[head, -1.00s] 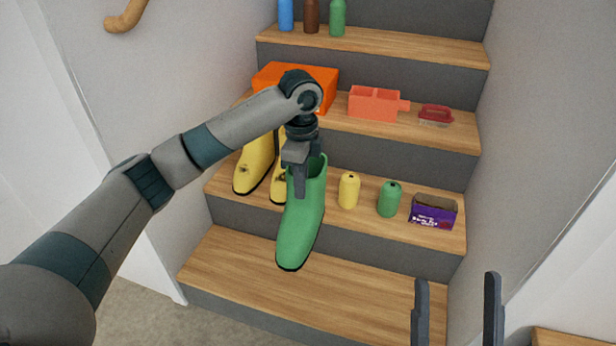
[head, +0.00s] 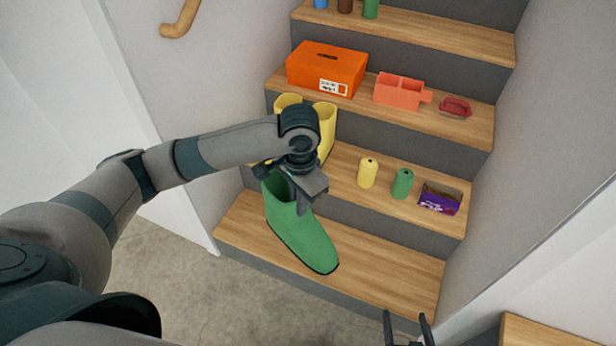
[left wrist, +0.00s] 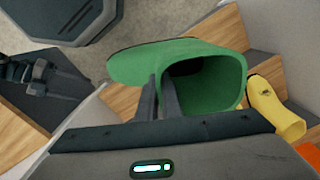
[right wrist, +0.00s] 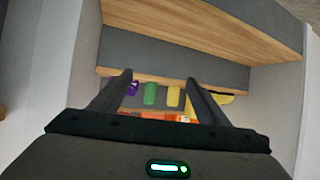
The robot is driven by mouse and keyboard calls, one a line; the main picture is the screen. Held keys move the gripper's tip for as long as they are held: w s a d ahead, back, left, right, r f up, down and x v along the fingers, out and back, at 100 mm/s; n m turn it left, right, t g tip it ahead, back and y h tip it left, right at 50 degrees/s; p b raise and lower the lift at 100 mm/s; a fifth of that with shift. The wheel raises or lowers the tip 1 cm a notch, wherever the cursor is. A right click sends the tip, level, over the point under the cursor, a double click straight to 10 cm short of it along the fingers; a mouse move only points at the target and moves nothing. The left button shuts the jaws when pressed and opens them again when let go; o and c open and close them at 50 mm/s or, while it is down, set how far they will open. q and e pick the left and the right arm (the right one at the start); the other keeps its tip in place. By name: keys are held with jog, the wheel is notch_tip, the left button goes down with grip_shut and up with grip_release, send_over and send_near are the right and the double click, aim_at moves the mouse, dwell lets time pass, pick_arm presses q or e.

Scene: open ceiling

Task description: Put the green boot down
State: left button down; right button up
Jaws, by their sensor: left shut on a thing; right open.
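The green boot (head: 305,238) hangs upright, toe toward the lower right, over the lowest wooden step (head: 385,272). I cannot tell whether its sole touches that step. My left gripper (head: 301,208) is shut on the boot's upper rim. In the left wrist view, the fingers (left wrist: 158,98) pinch the edge of the open boot (left wrist: 150,60). My right gripper (head: 405,320) is open and empty at the bottom of the head view. In the right wrist view, the open right fingers (right wrist: 159,77) have nothing between them up close.
Yellow boots (head: 326,128) stand on the second step, partly behind my left arm. An orange box (head: 327,70) sits higher. The lowest step's right part is clear.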

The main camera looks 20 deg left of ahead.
pick_arm(q)
jog(key=s+r+n+p, duration=0.5)
jog(key=s+p, duration=0.1)
jog(key=s, duration=0.2)
jog(key=shift+r+p, duration=0.15)
jog(key=shift+p, duration=0.15)
pick_arm(e)
jog(key=s+d+f+g+h, duration=0.1)
jog(key=s+d+f+g, duration=0.1)
jog(key=s+f, duration=0.3)
jog(key=s+d+f+g+h, duration=0.1)
jog(key=s+d+f+g, duration=0.2)
jog(key=s, duration=0.6)
notch_tip(320, 180, down, 2)
jog(key=shift+d+f+m+g, duration=0.1)
jog(key=shift+d+m+g, duration=0.25)
jog(key=shift+g, duration=0.45)
pick_arm(q)
jog(key=shift+a, duration=0.1)
pick_arm(e)
jog(key=shift+a, duration=0.1)
